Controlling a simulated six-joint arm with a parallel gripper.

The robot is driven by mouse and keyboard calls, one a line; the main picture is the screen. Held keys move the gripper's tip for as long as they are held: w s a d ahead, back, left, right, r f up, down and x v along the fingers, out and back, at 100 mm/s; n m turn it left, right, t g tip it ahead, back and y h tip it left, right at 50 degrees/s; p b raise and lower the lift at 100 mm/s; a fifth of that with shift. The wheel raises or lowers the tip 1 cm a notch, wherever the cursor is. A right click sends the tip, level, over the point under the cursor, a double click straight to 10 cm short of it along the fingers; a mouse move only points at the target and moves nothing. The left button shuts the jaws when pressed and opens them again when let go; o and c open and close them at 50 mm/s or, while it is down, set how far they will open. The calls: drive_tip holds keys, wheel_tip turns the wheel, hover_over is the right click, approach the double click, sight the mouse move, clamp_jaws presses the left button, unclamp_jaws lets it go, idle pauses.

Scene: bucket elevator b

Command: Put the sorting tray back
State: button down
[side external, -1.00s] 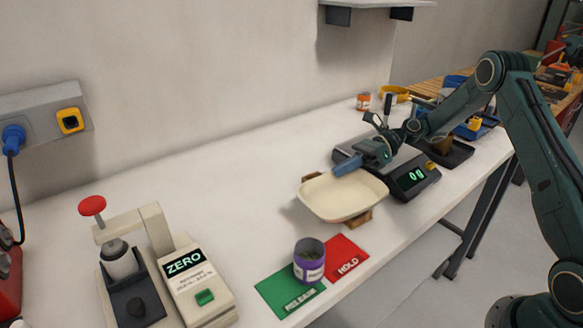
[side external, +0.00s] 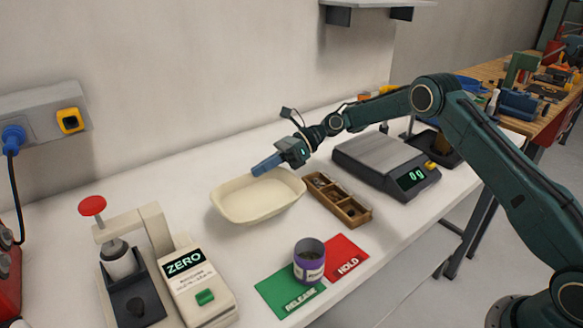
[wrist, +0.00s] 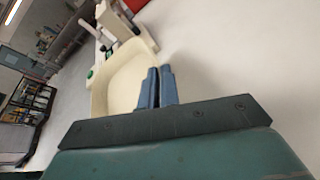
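The sorting tray, a shallow cream tray (side external: 258,205), is at the middle of the white bench in the side view. It also shows in the wrist view (wrist: 118,80). My gripper (side external: 258,171) is at the tray's back rim, its blue fingers close together on that edge. In the wrist view the fingers (wrist: 157,88) sit side by side at the rim. The tray looks level and empty. I cannot tell whether it touches the bench or hangs just above it.
A wooden compartment box (side external: 337,199) lies just right of the tray. A scale (side external: 385,162) reading 0 g stands behind it. A purple tin (side external: 309,262) stands by the green RELEASE card (side external: 288,292) and red HOLD card (side external: 344,256). A ZERO device (side external: 190,280) is front left.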

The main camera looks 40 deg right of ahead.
sight(264, 181)
drive_tip(key=shift+f, duration=2)
drive_tip(key=shift+f, duration=0.1)
drive_tip(key=shift+f, duration=1.9)
drive_tip(key=shift+f, duration=0.15)
drive_tip(key=c, duration=1.6)
unclamp_jaws()
drive_tip(key=shift+v, duration=3.9)
